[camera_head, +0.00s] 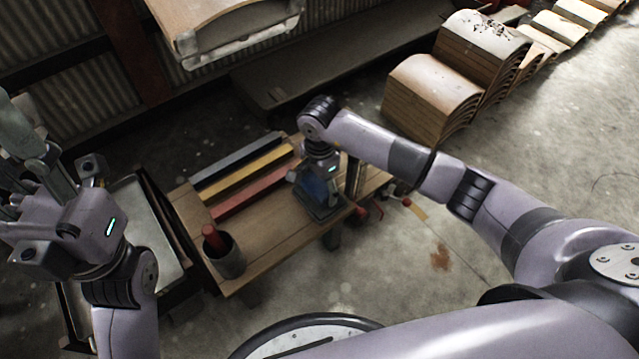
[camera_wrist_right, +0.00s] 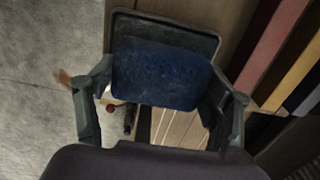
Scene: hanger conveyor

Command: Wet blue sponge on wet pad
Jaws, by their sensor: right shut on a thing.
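The blue sponge (camera_wrist_right: 160,75) is between the two fingers of my right gripper (camera_wrist_right: 160,98), which is shut on it. In the head view the right gripper (camera_head: 319,188) is low over the near right part of the wooden bench, with some blue of the sponge showing. A dark rimmed pad tray (camera_wrist_right: 207,42) lies directly beneath and behind the sponge; it also shows under the gripper in the head view (camera_head: 325,212). I cannot tell whether sponge and pad touch. My left gripper (camera_head: 30,215) is at the far left, away from the bench; its fingertips are unclear.
The wooden bench (camera_head: 262,238) carries blue-grey, yellow (camera_head: 248,184) and red (camera_head: 255,192) strips at the back. A dark cup (camera_head: 226,262) with a red handle stands at its near left corner. Stacked curved boards (camera_head: 425,95) stand on the floor beyond, at right.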

